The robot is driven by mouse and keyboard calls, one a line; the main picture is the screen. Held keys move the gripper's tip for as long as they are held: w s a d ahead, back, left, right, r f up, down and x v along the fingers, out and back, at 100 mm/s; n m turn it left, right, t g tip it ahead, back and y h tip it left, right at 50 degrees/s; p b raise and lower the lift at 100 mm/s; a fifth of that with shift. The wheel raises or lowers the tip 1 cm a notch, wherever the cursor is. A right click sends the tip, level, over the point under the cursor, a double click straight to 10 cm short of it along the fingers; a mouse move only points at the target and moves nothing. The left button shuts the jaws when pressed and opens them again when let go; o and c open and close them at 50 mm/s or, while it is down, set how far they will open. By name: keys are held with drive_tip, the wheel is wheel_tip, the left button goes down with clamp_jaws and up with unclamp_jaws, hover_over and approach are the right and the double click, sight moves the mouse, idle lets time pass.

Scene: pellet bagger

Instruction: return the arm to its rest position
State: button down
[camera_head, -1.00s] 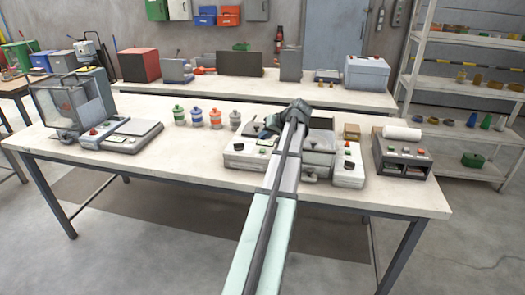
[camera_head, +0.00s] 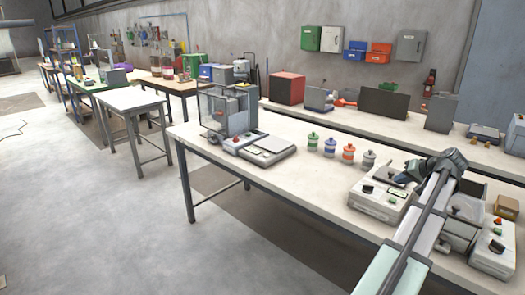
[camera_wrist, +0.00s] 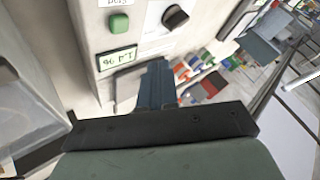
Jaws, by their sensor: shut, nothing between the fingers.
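My gripper (camera_wrist: 157,85) is shut and empty in the wrist view, its dark blue fingers pressed together. They point past a white control box with a green button (camera_wrist: 119,22), a black knob (camera_wrist: 174,17) and a small green display (camera_wrist: 117,59). I cannot tell whether the fingers touch the box. In the head view my arm reaches up from the bottom right, and its wrist is over the white bench machine (camera_head: 380,203). The fingertips are too small to make out there.
Left of the machine on the white bench (camera_head: 290,172) stand several small lidded jars (camera_head: 348,153) and a scale-like device (camera_head: 262,150) beside a clear-sided box. A small cardboard box (camera_head: 506,207) is at the right. Open floor lies at the left.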

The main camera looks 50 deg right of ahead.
drive_tip(key=shift+w, duration=0.1)
